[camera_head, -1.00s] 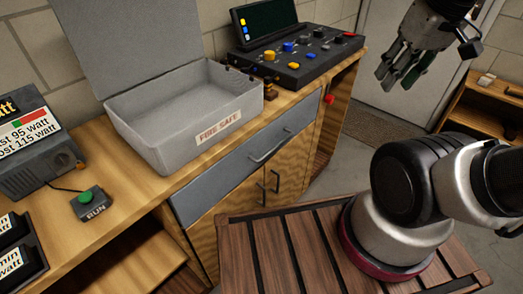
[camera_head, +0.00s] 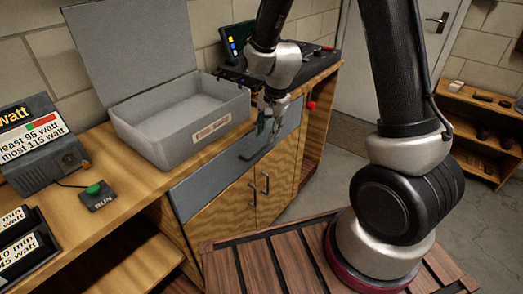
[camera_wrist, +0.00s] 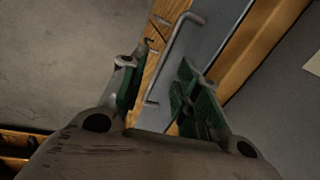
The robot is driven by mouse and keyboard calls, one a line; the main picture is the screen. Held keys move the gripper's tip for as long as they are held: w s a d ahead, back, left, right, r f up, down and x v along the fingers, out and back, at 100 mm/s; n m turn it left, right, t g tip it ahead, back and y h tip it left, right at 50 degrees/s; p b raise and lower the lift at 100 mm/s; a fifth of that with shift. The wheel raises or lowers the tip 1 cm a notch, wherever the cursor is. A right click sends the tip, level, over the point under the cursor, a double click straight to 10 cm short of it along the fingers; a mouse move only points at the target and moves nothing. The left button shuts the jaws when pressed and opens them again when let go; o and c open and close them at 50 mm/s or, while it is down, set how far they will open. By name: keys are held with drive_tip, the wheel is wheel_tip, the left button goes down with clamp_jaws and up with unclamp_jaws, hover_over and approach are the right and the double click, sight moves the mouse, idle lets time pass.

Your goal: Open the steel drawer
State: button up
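The steel drawer (camera_head: 205,187) is a grey front panel under the worktop, and it looks shut. Its bar handle (camera_head: 255,153) is partly hidden by my gripper (camera_head: 267,122), which hangs at the right part of the drawer front. In the wrist view, my gripper (camera_wrist: 160,98) is open, with its green-padded fingers apart. The metal handle (camera_wrist: 172,58) shows in line with the gap between the fingers, with the grey drawer front (camera_wrist: 207,42) to its right. I cannot tell whether either finger touches the handle.
A grey open-lidded box (camera_head: 180,125) stands on the wooden workbench (camera_head: 130,170) above the drawer. Cabinet doors (camera_head: 228,213) with two handles are below it. A control panel (camera_head: 320,65) is behind my arm.

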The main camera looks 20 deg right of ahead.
sight(262, 149)
drive_tip(key=shift+m, duration=0.7)
drive_tip(key=f, duration=0.2)
drive_tip(key=w+f, duration=0.1)
drive_tip(key=f, duration=0.2)
drive_tip(key=w+a+f, duration=0.1)
drive_tip(key=f, duration=0.1)
drive_tip(key=shift+f, duration=0.35)
clamp_jaws()
